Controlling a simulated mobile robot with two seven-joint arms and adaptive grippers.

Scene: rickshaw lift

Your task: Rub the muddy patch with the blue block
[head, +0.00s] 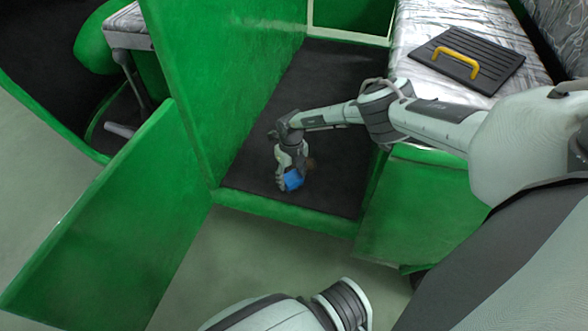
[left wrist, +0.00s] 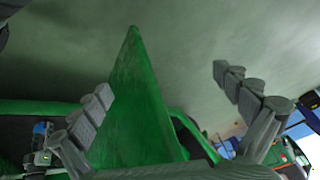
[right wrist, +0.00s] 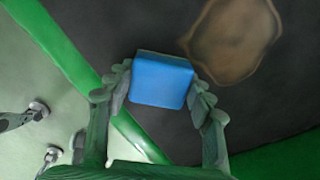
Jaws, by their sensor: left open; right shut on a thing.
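The blue block (head: 292,180) is between the fingers of my right gripper (head: 285,181), which is shut on it, over the dark floor of the green rickshaw. In the right wrist view the block (right wrist: 162,80) sits between both fingers. The brown muddy patch (right wrist: 233,40) lies on the dark floor just beyond the block, up and to the right. In the head view a bit of brown (head: 311,163) shows beside the gripper; most of the patch is hidden. My left gripper (left wrist: 168,90) is open and empty, with a green panel beyond it.
The dark rickshaw floor (head: 330,85) has a raised green front edge (head: 290,212). A green wall (head: 225,70) stands left of it and an open green door (head: 110,225) further left. A silver seat (head: 430,25) with a dark, yellow-handled board (head: 468,58) is on the right.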

